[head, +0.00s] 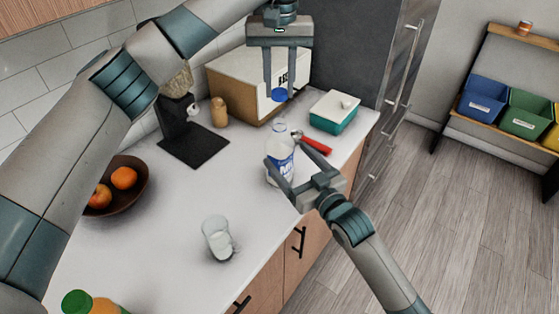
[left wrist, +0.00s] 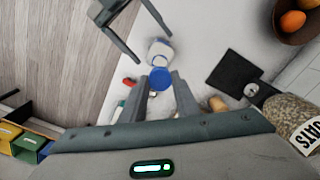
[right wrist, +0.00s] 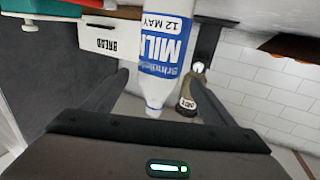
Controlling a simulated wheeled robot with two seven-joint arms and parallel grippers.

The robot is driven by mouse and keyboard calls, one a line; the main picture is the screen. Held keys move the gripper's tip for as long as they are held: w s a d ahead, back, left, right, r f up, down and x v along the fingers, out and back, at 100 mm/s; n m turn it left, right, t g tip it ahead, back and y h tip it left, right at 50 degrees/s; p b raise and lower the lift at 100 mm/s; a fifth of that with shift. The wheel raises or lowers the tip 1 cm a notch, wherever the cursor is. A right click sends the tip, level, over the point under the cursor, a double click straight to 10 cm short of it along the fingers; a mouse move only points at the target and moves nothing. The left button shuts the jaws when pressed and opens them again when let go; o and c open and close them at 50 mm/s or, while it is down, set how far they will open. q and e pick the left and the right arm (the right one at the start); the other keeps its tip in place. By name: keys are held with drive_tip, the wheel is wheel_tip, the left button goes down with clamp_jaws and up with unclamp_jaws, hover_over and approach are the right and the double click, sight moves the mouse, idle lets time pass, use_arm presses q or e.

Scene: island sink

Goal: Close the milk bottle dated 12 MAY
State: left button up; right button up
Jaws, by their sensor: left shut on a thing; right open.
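The milk bottle (head: 280,160) stands upright on the counter, its neck uncapped. Its label reads MILK and 12 MAY in the right wrist view (right wrist: 163,45), where the bottle looks upside down. My left gripper (head: 279,92) is shut on a blue cap (head: 279,95) and holds it above the bottle, apart from the neck. In the left wrist view the blue cap (left wrist: 160,78) is between the fingertips, with the bottle (left wrist: 160,50) just beyond. My right gripper (head: 283,178) is open, its fingers on either side of the bottle; contact cannot be told.
A red-handled object (head: 316,146) lies close to the bottle. A glass (head: 217,238), a fruit bowl (head: 128,185) and a dispenser (head: 190,130) are to the left. The counter's middle is clear.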

drive_tip(key=shift+x, duration=2.75)
drive_tip(key=shift+c, duration=0.6)
drive_tip(key=c, duration=1.5)
use_arm(q)
hover_over(280, 122)
drive_tip(key=shift+a+f, duration=0.1)
drive_tip(key=shift+f, duration=2.4)
use_arm(e)
drive_tip(key=shift+o, duration=0.2)
use_arm(q)
drive_tip(key=shift+f, duration=0.1)
drive_tip(key=shift+f, duration=0.75)
drive_tip(key=shift+f, duration=0.55)
